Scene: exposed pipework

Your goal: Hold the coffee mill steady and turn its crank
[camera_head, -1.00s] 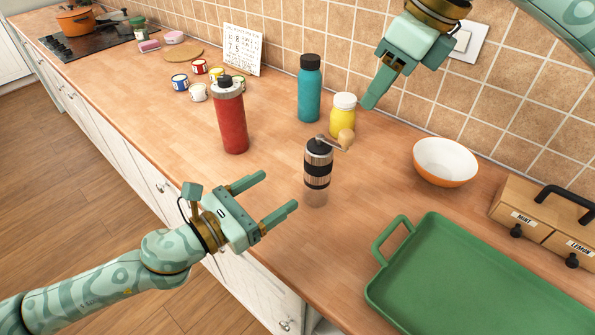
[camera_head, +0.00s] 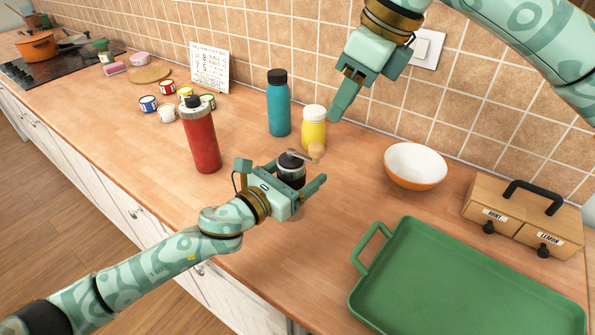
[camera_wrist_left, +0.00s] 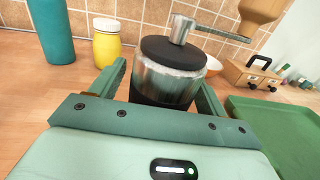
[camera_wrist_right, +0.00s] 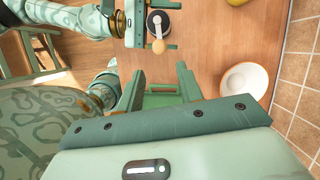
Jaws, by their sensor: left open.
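The coffee mill (camera_head: 291,172), steel with a black band and dark lid, stands upright on the counter. Its crank with a wooden knob (camera_head: 316,151) points right, toward the wall. My left gripper (camera_head: 299,176) is open with its fingers on either side of the mill; the left wrist view shows the mill (camera_wrist_left: 168,70) between them, and contact cannot be told. The gripper hides the mill's lower part in the head view. My right gripper (camera_head: 368,88) is open and empty, up above the counter near the wall; its wrist view shows the knob (camera_wrist_right: 159,46) beyond its fingers.
A red bottle (camera_head: 201,140) stands left of the mill. A teal bottle (camera_head: 279,108) and yellow jar (camera_head: 314,130) stand behind it. A bowl (camera_head: 415,166), a green tray (camera_head: 365,258) and a drawer box (camera_head: 520,220) are to the right. Small cups (camera_head: 167,113) stand farther left.

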